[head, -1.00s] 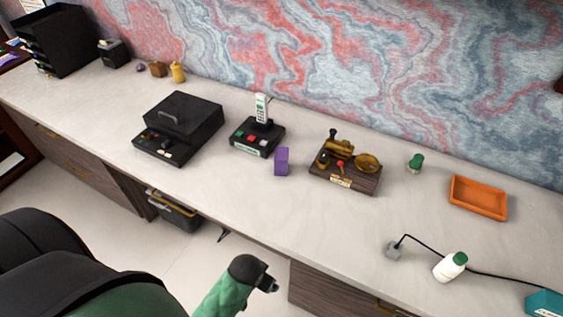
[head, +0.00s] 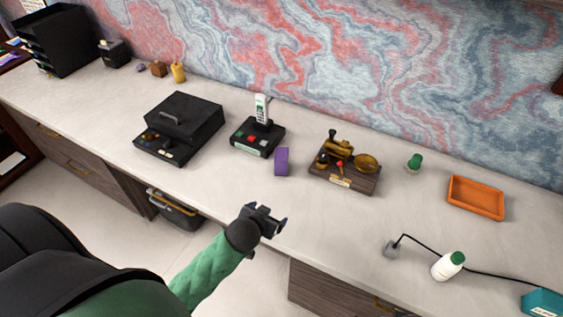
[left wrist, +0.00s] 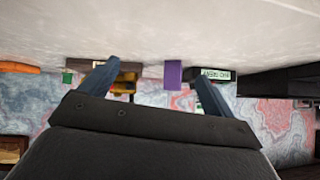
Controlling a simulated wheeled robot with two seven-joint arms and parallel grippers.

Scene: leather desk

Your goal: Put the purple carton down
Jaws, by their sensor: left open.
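The purple carton (head: 281,161) stands upright on the pale desk (head: 215,180), between the black phone base and the wooden stand. My left gripper (head: 275,216) is open and empty, over the desk's front edge, nearer to me than the carton and apart from it. In the left wrist view, which is upside down, the purple carton (left wrist: 174,75) shows beyond and between the two open fingers (left wrist: 155,72). My right gripper is not in view.
The phone base (head: 257,137) is left of the carton; the wooden stand (head: 343,178) with brass parts is right. A black box device (head: 185,120) sits further left. An orange tray (head: 476,198), a white bottle (head: 446,267) and a cable lie right. The desk before the carton is clear.

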